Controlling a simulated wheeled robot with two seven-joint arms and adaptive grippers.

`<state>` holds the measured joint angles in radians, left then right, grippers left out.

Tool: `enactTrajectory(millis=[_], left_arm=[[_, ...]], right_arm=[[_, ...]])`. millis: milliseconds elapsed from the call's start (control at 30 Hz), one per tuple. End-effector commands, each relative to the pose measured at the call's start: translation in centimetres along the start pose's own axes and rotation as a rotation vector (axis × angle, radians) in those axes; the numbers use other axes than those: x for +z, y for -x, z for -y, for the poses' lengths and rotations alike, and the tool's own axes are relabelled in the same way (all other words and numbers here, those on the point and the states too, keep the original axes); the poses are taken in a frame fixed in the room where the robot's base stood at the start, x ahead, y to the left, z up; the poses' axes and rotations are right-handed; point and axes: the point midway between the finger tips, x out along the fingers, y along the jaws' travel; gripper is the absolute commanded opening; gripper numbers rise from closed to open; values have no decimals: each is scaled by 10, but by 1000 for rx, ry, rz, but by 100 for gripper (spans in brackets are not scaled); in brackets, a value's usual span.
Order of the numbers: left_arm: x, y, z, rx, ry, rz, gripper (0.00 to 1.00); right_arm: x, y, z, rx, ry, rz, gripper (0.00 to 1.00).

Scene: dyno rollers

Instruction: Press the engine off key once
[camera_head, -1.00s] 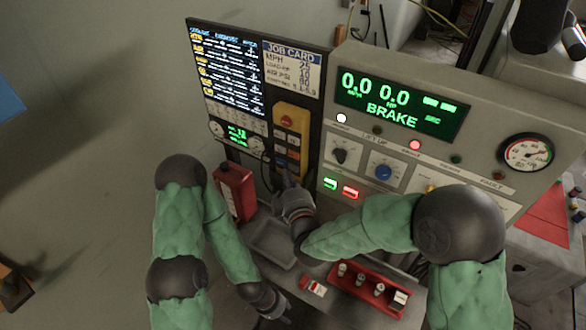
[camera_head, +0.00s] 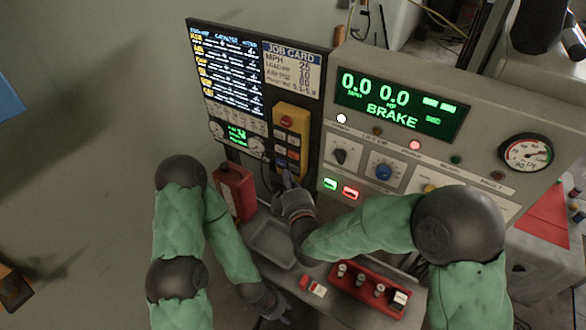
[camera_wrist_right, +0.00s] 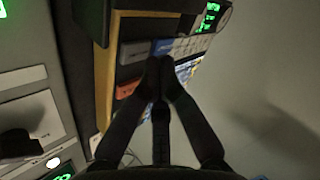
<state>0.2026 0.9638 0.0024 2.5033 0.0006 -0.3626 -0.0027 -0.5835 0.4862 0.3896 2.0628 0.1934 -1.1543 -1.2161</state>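The yellow key pendant (camera_head: 304,116) is mounted beside the screen, with a red round button (camera_head: 287,121) at its top and several keys below. I cannot read which one is engine off. My right gripper (camera_head: 287,180) is at the pendant's lower end. In the right wrist view, its fingertips (camera_wrist_right: 160,65) are together with nothing between them, in front of the blue key (camera_wrist_right: 163,46). A grey key (camera_wrist_right: 134,52) and an orange key (camera_wrist_right: 127,89) are beside them. I cannot tell whether the tips touch a key. My left gripper (camera_head: 275,306) is low over the bench, its fingers unclear.
A red canister (camera_head: 232,188) and a grey tray (camera_head: 272,243) are near my arms. A red holder with several knobs (camera_head: 366,288) lies on the bench at front. The console (camera_head: 440,165) with knobs and lit buttons rises to the right of the pendant.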

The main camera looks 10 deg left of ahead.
Motion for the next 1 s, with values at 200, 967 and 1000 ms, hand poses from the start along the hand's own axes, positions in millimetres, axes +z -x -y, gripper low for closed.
enactTrajectory(millis=[200, 967, 1000], left_arm=[[0, -1, 0, 0, 0, 0, 40], [0, -6, 2, 0, 0, 0, 40], [0, -6, 2, 0, 0, 0, 40]], right_arm=[[1, -1, 0, 1, 0, 0, 0], [5, -7, -5, 0, 0, 0, 0], [5, -7, -5, 0, 0, 0, 0]])
